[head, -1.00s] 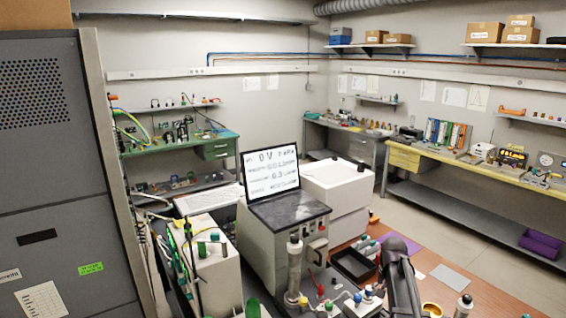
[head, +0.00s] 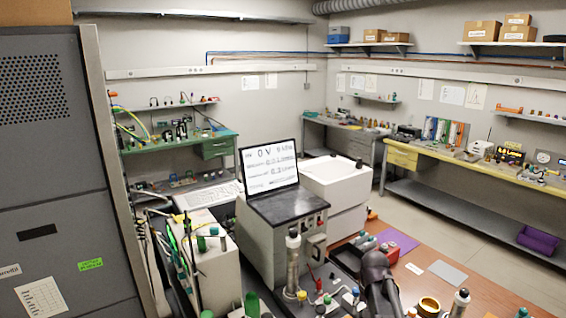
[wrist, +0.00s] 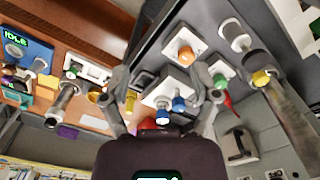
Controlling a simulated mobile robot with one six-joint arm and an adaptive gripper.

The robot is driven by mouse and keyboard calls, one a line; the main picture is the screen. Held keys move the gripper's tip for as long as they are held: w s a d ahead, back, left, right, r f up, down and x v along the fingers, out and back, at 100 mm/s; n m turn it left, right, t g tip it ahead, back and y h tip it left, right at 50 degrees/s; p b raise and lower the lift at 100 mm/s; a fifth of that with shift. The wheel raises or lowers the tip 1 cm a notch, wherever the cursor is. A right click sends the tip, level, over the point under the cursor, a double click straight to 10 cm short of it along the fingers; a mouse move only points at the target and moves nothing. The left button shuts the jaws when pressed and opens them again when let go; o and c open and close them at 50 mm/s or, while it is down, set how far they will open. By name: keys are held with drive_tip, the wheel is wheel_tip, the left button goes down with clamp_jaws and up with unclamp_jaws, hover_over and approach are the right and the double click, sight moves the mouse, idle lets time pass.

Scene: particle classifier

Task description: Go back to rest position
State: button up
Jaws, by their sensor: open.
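My gripper (wrist: 160,92) shows in the wrist view with its two fingers spread apart. It is open and nothing is between the fingertips that I can see as held. Beyond and between the fingers lie a white block with blue knobs (wrist: 178,104) and a white plate with an orange knob (wrist: 184,54). In the head view my dark arm reaches in at the bottom, over the front bench, and the fingers cannot be made out there.
A laptop (head: 270,167) stands on a grey instrument box (head: 262,232) left of my arm. A brass ring (head: 428,306) and a metal cylinder (head: 460,303) lie right of it. A tall grey cabinet (head: 50,180) fills the left.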

drive_tip(key=s+a+f+n+b, duration=0.1)
drive_tip(key=s+a+n, duration=0.2)
drive_tip(key=s+a, duration=0.5)
drive_tip(key=shift+s+f+b, duration=0.3)
drive_tip(key=shift+s+f, duration=0.1)
drive_tip(key=shift+s, duration=0.75)
drive_tip(key=shift+d, duration=0.1)
